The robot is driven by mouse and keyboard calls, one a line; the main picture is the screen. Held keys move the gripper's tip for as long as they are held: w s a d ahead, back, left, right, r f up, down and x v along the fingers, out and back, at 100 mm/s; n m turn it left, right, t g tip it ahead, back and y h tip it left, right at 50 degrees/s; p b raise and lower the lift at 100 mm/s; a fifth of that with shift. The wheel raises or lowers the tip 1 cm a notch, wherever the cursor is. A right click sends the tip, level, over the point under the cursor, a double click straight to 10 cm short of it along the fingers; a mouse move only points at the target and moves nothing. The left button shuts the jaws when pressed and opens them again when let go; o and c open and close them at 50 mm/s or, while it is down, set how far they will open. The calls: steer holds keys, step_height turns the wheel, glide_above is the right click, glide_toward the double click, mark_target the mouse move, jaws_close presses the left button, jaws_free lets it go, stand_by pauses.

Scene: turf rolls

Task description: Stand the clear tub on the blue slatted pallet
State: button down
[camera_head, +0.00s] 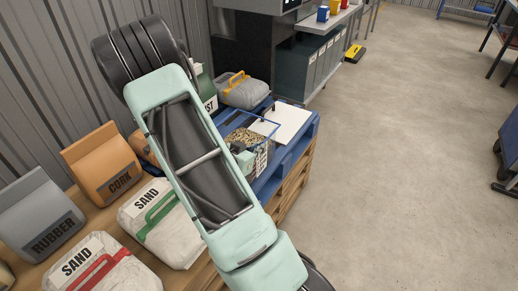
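A small mint and dark part of my gripper (240,150) shows at the tub's near left side, close to the rim. My large mint arm link hides most of the gripper, so its fingers cannot be made out.
A white board (287,122) lies on the pallet right of the tub. A grey bag with an orange handle (242,91) is behind.

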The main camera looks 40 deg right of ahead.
steer(key=shift+r, duration=0.1)
steer(key=c, duration=2.6)
jaws_free()
steer(key=shift+c, duration=0.2)
steer(key=o, duration=0.5)
steer(key=p+v, duration=0.3)
steer(key=v, duration=0.7)
steer(key=shift+a+r, duration=0.15)
steer(key=shift+a, duration=0.1)
steer(key=shift+v, duration=0.8)
